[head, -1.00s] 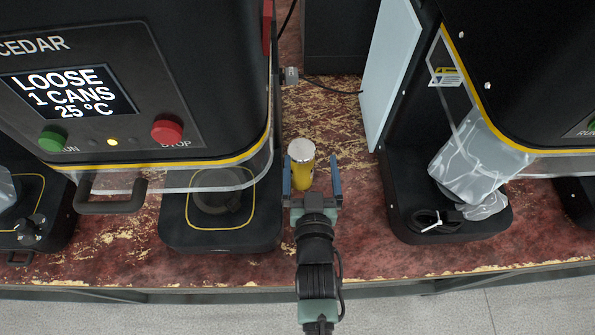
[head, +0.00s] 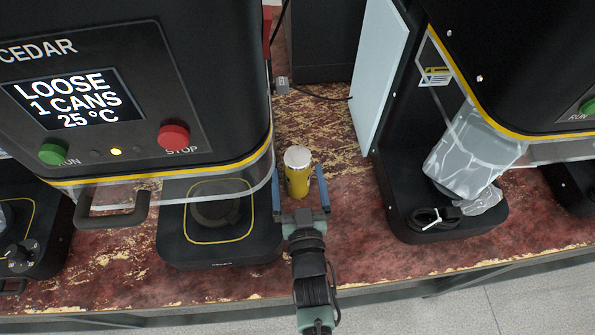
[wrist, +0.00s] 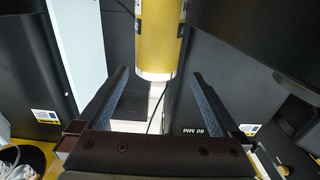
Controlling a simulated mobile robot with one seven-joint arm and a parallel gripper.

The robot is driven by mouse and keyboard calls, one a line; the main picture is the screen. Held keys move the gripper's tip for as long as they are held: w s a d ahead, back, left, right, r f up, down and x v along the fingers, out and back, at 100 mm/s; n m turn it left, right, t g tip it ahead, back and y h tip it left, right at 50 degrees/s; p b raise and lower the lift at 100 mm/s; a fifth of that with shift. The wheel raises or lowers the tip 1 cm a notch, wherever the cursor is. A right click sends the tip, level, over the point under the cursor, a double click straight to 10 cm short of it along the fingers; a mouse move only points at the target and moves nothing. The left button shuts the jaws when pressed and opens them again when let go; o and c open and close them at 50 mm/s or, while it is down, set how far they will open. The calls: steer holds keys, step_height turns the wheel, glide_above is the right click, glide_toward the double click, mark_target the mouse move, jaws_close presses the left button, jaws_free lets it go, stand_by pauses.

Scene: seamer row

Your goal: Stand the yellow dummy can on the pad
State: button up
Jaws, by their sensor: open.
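The yellow can (head: 298,180) with a pale silver top stands upright on the worn red bench between two black machines. My gripper (head: 300,188) is open, with one blue-lined finger on each side of the can. In the wrist view the can (wrist: 160,40) lies between and beyond the fingertips (wrist: 160,82), with a gap on both sides. The round dark pad (head: 222,212) is on the black base of the left machine, inside a yellow outline, partly behind a clear guard.
The left machine's clear guard (head: 175,188) and black handle (head: 112,208) hang over its base. A right machine base (head: 450,222) holds a grey wrapped bundle (head: 470,160) and a coiled cable. A pale panel (head: 380,80) stands behind.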

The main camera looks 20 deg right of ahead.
mark_target(298, 156)
steer(key=shift+d+r+p+x, duration=0.1)
steer(key=shift+d+p+x, duration=0.05)
steer(key=shift+x, duration=1.15)
steer(key=shift+d+r+p+x, duration=0.15)
steer(key=shift+x, duration=1.15)
steer(key=shift+s, duration=0.1)
jaws_close()
